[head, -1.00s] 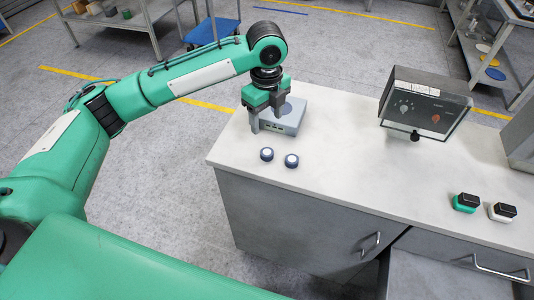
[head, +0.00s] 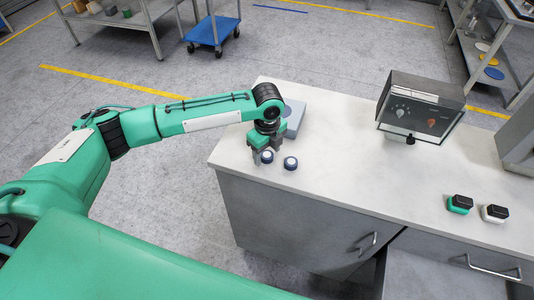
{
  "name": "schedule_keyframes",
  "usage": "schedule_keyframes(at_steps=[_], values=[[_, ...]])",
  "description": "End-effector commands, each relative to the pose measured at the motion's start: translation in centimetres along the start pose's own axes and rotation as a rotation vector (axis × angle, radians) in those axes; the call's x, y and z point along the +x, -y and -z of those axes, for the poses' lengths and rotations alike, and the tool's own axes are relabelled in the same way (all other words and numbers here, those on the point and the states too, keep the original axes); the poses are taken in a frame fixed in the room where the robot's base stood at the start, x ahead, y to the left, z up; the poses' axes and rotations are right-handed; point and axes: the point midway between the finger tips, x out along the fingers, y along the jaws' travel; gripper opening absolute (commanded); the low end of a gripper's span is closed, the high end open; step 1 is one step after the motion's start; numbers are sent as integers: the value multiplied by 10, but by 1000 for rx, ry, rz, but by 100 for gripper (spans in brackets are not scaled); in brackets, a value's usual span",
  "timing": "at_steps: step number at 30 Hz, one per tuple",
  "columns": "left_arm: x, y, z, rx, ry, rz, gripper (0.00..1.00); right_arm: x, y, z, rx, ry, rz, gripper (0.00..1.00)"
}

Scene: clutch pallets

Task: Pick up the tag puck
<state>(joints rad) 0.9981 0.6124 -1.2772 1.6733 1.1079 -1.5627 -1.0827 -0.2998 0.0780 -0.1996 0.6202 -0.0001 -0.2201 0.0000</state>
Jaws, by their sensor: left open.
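Two small round pucks, dark blue with pale tops, lie near the left front corner of the worktop; I cannot tell which is the tag puck. The left puck (head: 267,157) is right at the fingertips of my left gripper (head: 262,158), which points down and is open. I cannot tell whether the fingers stand around it or just behind it. The right puck (head: 291,163) lies apart, just right of the gripper. My right gripper is not in view.
A grey-blue box (head: 294,117) stands behind my left gripper, partly hidden by it. A control box with knobs (head: 416,110) stands farther right. A green-and-black block (head: 459,204) and a white-and-black block (head: 494,213) lie at right. The worktop's middle (head: 350,165) is clear.

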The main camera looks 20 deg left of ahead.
Motion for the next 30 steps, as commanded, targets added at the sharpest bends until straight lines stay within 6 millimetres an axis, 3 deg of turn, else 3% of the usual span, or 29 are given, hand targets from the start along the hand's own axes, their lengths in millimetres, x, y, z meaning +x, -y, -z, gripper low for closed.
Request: schedule_keyframes(at_steps=[8, 16, 25, 30], values=[[5, 0, 0, 0, 0, 2, 61, -1, -4, -1, -2, 1, -4, 36], [5, 0, 0, 0, 0, 2, 14, -1, -4, -1, -2, 1, -4, 36], [4, 0, 0, 0, 0, 2, 13, 0, -3, -1, -2, 1, -3, 36], [-8, 1, 0, 1, 0, 3, 13, 2, -1, 0, -1, 0, -1, 36]])
